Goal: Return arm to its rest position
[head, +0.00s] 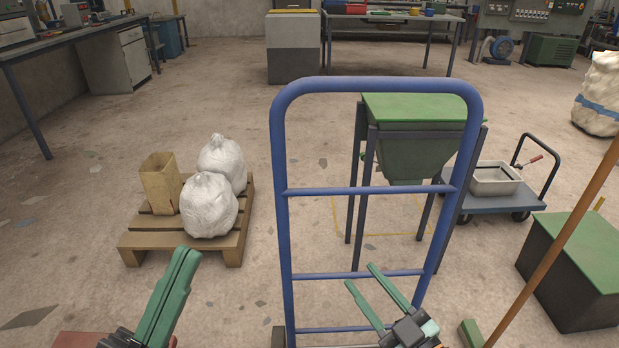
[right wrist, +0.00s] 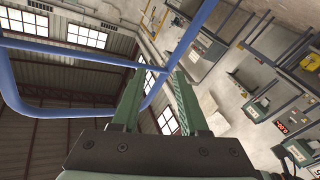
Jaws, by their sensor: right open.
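My left gripper (head: 184,255) shows at the lower left of the head view, its green fingers seen nearly edge-on and lying close together, so I cannot tell if it is open. My right gripper (head: 361,275) is at the lower middle, with its two green fingers apart and nothing between them. It appears in front of the lower rungs of a blue tubular frame (head: 279,190). In the right wrist view the fingers (right wrist: 157,72) are also apart and empty. The blue frame (right wrist: 75,50) passes beyond the fingertips there.
A pallet (head: 190,240) with a paper sack (head: 160,183) and two white bags (head: 208,205) stands left. A green-topped hopper (head: 415,108) stands behind the frame. A cart (head: 495,204), a dark green-lidded box (head: 585,250) and a brown pole (head: 560,240) are right. Floor beyond the pallet is clear.

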